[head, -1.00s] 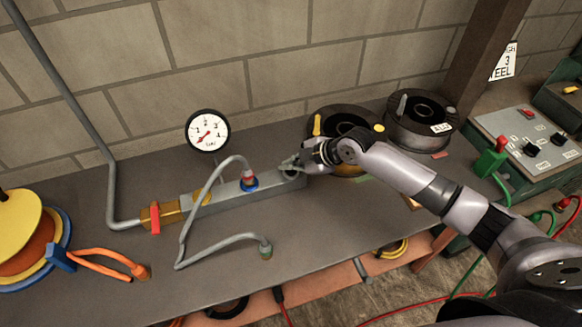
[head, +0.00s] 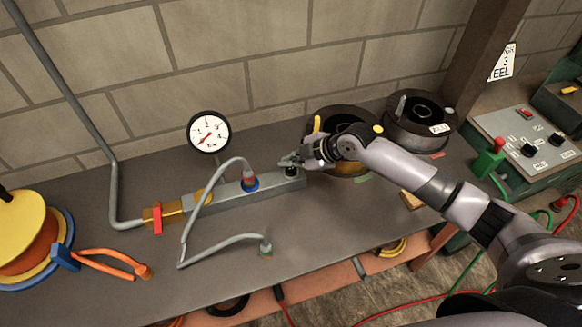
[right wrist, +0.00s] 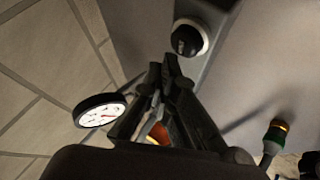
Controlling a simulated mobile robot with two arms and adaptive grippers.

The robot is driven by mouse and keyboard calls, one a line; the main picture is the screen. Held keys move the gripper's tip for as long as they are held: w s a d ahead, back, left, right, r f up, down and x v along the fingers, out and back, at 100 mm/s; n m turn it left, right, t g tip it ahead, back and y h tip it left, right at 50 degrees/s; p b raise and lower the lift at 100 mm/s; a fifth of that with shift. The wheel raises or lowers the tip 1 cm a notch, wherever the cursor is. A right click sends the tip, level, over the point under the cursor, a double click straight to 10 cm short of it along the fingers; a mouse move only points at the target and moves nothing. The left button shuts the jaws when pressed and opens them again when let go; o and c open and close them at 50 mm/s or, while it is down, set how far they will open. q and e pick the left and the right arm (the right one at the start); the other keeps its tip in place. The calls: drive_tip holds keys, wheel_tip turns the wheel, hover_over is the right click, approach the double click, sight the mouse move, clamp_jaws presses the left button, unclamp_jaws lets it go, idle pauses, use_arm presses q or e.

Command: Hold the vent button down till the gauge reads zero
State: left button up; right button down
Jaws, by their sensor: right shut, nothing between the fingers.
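The round white gauge (head: 208,132) stands on the grey manifold block (head: 225,192); its red needle points to the lower left, its exact reading too small to tell. The black vent button (head: 291,172) is at the block's right end. My right gripper (head: 284,161) is shut and empty, its fingertips just above the button in the head view. In the right wrist view the button (right wrist: 187,40) sits in a pale ring beyond the shut fingertips (right wrist: 164,68), apart from them in the picture. The gauge (right wrist: 101,111) is at left there. My left gripper is not in view.
A grey hose with a blue-and-red fitting (head: 249,181) rises from the block, and its loose end (head: 265,246) lies on the bench. A red-handled valve (head: 157,219) is at the block's left. Dark reels (head: 421,122) stand at the back right. The front bench is mostly clear.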

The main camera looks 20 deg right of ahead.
sight(290, 172)
drive_tip(key=shift+r+p, duration=2.1)
drive_tip(key=shift+r, duration=0.5)
drive_tip(key=shift+s+a+f, duration=0.1)
drive_tip(key=shift+f, duration=0.05)
